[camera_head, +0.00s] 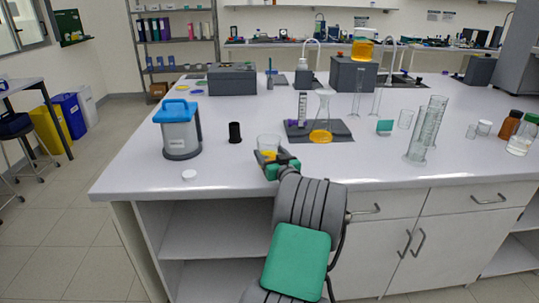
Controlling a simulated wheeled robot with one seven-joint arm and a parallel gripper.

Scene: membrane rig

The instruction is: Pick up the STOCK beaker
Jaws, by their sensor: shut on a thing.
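A small clear beaker (268,143) with yellow liquid low in it is at my gripper (268,157), near the front edge of the white bench. My gripper is shut on this beaker, which looks upright. I cannot read a STOCK label on it, and whether its base touches the bench is hidden by the gripper. Another vessel (363,49) with orange liquid stands on a grey box at the back.
A conical flask (322,125) with yellow liquid stands on a dark grey base (340,130) behind the beaker. A black cylinder (235,132) and a blue-topped grey container (181,130) are left. Tall glass cylinders (424,135) stand right.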

